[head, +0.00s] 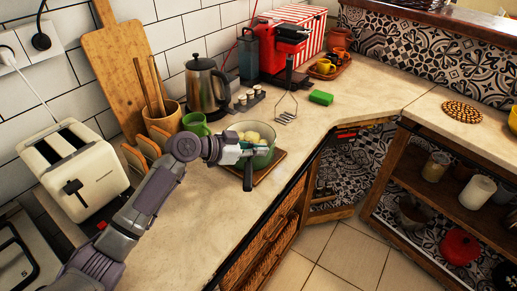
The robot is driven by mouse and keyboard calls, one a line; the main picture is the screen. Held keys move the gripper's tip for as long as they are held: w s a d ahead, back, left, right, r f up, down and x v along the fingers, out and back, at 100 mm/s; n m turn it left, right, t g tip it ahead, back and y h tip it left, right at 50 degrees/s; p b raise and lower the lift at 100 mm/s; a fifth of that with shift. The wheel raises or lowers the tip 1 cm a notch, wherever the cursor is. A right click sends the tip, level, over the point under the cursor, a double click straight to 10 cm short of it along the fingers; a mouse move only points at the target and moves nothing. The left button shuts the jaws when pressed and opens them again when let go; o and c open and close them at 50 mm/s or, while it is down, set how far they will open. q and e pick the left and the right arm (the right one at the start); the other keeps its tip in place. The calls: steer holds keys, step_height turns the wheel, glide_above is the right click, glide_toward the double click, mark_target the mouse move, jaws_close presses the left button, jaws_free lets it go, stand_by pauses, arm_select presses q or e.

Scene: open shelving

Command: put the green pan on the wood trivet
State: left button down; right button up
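The green pan (262,159) stands on the counter with pale yellow round pieces inside. Its dark handle (248,178) points toward the counter's front edge. A flat brown wooden board (276,164), which looks like the wood trivet, shows under and beside the pan; I cannot tell whether the pan rests fully on it. My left gripper (238,153) is at the near left side of the pan, by the base of the handle. Its fingers are small and partly merge with the pan, so their opening and any grip are unclear. My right gripper is not in view.
A green mug (195,124), a wooden utensil pot (164,118) and a steel kettle (207,88) stand behind my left arm. A toaster (75,168) is at left. A masher (286,112) and green sponge (321,97) lie beyond the pan. A round woven mat (462,111) lies on the right counter.

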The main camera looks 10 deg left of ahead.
arm_select(q)
steer(key=shift+r, duration=0.1)
steer(key=c, duration=1.8)
jaws_free()
steer(key=shift+f, duration=0.2)
steer(key=o, duration=0.5)
steer(key=shift+r, duration=0.2)
steer(key=shift+s+a, duration=0.25)
steer(key=shift+a, duration=0.05)
steer(key=b+v, duration=0.2)
steer(key=v, duration=0.9)
steer(key=shift+s+r, duration=0.1)
steer(key=shift+r, duration=0.15)
